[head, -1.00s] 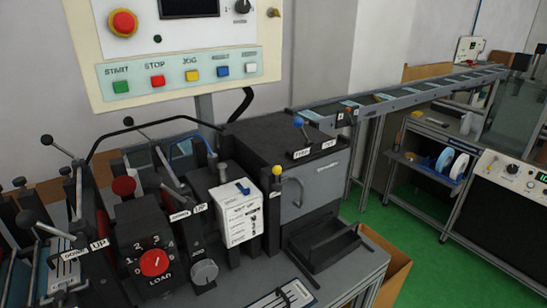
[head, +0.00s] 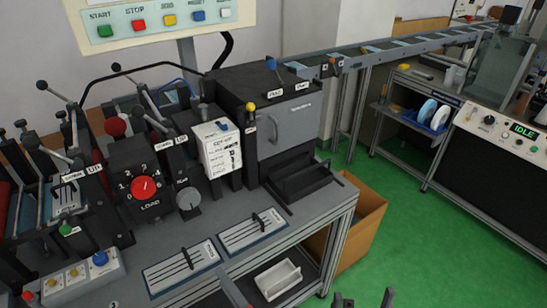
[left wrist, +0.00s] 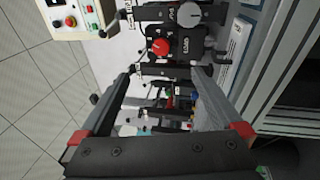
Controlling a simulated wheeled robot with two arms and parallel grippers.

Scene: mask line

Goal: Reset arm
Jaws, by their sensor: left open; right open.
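One grey finger of my left gripper (head: 232,288) shows at the bottom edge of the head view, in front of the bench; the rest is cut off. In the left wrist view my left gripper (left wrist: 165,74) has its two red-based fingers wide apart, with nothing between them. The load knob (left wrist: 160,46) is seen beyond them; it also shows in the head view as a red dial (head: 146,189). The dark fingertips of my right gripper (head: 362,299) are apart and empty at the bottom edge, right of the bench.
The bench (head: 325,222) carries levers, a white switch box (head: 219,150), slotted plates (head: 182,266) and a button box (head: 82,278). A white tray (head: 278,280) sits on a lower shelf. A cardboard box (head: 362,225) stands beside it. Green floor (head: 420,240) is clear to the right.

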